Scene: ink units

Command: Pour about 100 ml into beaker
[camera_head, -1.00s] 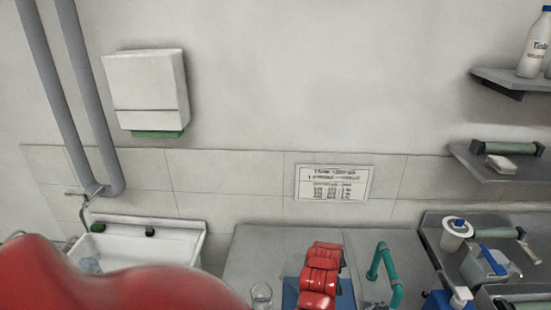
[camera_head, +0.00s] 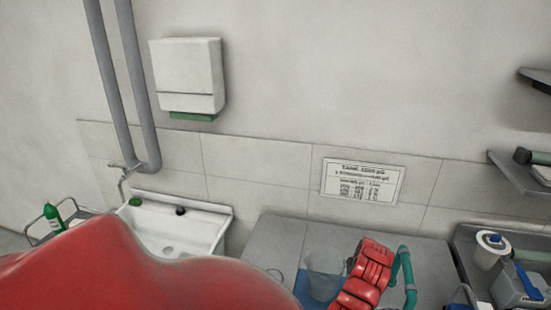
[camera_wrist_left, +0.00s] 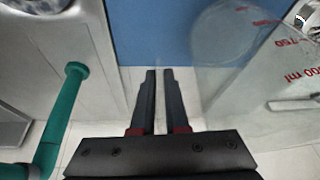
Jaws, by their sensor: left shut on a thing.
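In the left wrist view the two dark fingers of my left gripper (camera_wrist_left: 158,74) are nearly together, shut on a thin clear part of a vessel. A clear graduated vessel (camera_wrist_left: 230,75) with red markings spreads to the right of the fingers. In the head view a clear bluish vessel (camera_head: 325,266) shows beside a red part of my arm, over the grey counter. The fingers are hidden in the head view. My right gripper is not in view.
A blue surface (camera_wrist_left: 150,25) lies below the gripper. A green pipe (camera_head: 405,270) stands right of my arm. The counter (camera_head: 270,240) is clear towards the wall. A white sink (camera_head: 215,222) is left, and a white cup (camera_head: 491,252) stands right.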

